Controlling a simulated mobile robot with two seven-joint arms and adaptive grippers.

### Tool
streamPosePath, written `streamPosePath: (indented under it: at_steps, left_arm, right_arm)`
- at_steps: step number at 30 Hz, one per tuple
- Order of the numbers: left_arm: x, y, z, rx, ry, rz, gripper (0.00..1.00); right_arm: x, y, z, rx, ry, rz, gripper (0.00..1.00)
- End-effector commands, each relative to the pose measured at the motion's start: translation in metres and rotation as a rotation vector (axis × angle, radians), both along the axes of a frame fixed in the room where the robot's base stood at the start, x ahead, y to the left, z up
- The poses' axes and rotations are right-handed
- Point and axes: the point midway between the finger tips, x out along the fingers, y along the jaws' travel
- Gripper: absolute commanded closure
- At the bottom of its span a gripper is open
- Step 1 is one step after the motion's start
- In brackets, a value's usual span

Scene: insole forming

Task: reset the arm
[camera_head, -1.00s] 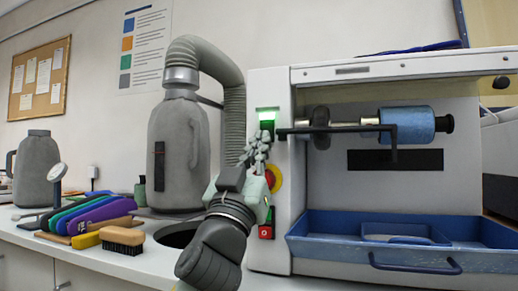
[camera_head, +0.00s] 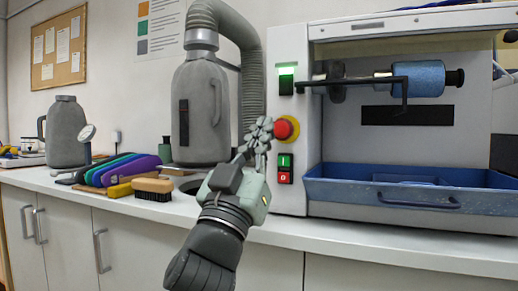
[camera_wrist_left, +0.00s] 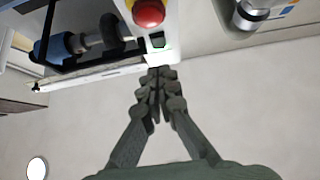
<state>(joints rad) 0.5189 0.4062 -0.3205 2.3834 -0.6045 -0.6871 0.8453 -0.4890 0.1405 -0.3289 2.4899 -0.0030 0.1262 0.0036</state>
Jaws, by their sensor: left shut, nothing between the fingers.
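My left gripper (camera_head: 260,131) is shut and empty in the head view. It is in front of the machine's left edge, just left of the red emergency stop button (camera_head: 283,130) on its yellow base. I cannot tell whether the fingertips touch anything. A lit green indicator (camera_head: 287,71) is on the machine's front panel, and green and red switches (camera_head: 285,168) sit below the button. My right gripper is not in view.
The grinding machine has a blue roller (camera_head: 418,78) and a blue tray (camera_head: 330,184). A grey dust collector (camera_head: 199,120) with a hose stands left of my arm. Colored insoles (camera_head: 122,169) and a brush (camera_head: 153,189) lie on the counter (camera_head: 400,237). Floor-side cabinets are below.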

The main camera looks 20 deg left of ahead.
Motion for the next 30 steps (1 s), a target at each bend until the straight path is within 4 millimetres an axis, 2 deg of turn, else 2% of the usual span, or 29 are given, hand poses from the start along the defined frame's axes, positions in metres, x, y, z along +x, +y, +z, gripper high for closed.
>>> streamPosePath:
  at_steps: [1,4,20,23,26,30]
  left_arm:
    - [-0.004,0.0,-0.007,-0.001,0.002,-0.001,1.0]
    - [-0.009,0.0,-0.012,-0.001,0.0,-0.001,1.0]
    - [-0.011,0.0,-0.014,0.0,0.0,0.0,1.0]
    - [-0.01,-0.004,-0.021,0.009,0.012,-0.011,1.0]
    - [-0.007,-0.02,-0.048,0.044,0.053,-0.055,1.0]
    - [-0.018,-0.061,-0.118,0.114,0.135,-0.182,1.0]
  right_arm:
    - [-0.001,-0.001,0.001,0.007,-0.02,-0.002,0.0]
    - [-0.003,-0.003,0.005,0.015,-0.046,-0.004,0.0]
    - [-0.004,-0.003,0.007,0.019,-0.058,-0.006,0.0]
    - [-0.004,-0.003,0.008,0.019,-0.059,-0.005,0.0]
    - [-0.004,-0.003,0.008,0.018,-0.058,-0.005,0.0]
    - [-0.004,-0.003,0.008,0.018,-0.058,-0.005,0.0]
